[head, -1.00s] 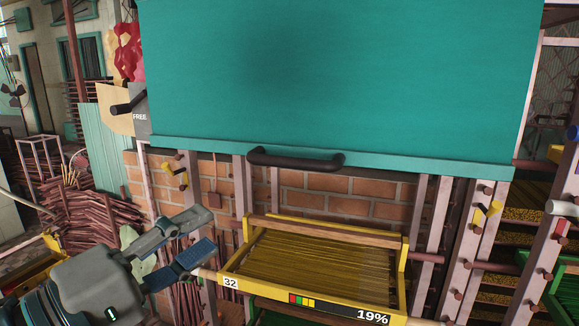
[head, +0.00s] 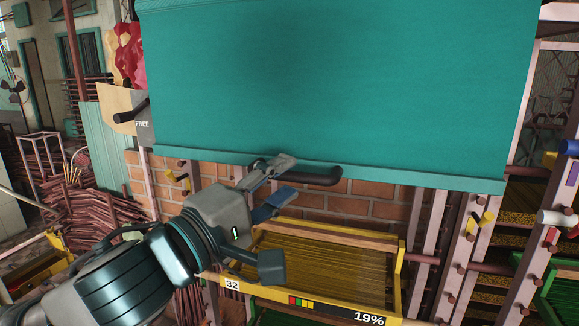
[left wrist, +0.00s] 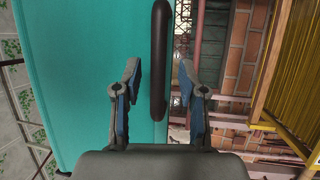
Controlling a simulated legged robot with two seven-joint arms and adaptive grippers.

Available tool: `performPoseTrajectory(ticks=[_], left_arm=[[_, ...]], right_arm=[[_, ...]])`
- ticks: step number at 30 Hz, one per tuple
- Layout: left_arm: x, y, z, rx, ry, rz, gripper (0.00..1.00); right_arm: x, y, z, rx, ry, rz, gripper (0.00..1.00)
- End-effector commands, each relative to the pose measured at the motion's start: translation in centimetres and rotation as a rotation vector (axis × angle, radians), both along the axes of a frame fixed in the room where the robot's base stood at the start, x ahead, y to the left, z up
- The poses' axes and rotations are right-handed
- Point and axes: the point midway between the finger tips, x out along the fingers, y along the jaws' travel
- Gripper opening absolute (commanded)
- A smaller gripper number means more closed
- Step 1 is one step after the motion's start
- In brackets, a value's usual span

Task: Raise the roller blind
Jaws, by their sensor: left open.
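The teal roller blind (head: 340,85) hangs down across the upper middle of the head view, with a lighter bottom bar (head: 430,179). A dark handle (head: 322,177) is fixed along that bar. My left gripper (head: 281,182) is open at the left part of the handle and hides its left end in the head view. In the left wrist view the handle (left wrist: 159,60) runs between the lines of the two open fingers (left wrist: 158,85), just ahead of them, with the blind (left wrist: 90,70) to the left. The fingers are not closed on it. My right gripper is not in view.
Below the blind a yellow tray (head: 393,288) of thin sticks, marked 32 and 19%, sits on a rack. Pink posts (head: 428,225) with pegs stand to the right. A stick pile (head: 90,212) lies at the left. A brick wall (head: 355,206) is behind.

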Motion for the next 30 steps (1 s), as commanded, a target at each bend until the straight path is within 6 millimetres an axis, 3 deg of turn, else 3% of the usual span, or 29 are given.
performPoseTrajectory(ticks=[6,15,20,30], left_arm=[[1.4,-1.3,0.4,0.000,0.000,0.000,0.41],[1.6,-1.4,0.3,0.000,0.000,0.000,0.41],[1.6,-1.4,0.3,0.000,0.000,0.000,0.01],[1.6,-1.4,0.6,-0.002,0.001,0.000,0.00]], right_arm=[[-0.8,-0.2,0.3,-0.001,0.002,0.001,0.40],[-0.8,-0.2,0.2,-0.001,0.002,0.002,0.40],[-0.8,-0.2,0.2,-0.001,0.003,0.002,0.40],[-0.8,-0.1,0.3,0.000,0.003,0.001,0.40]])
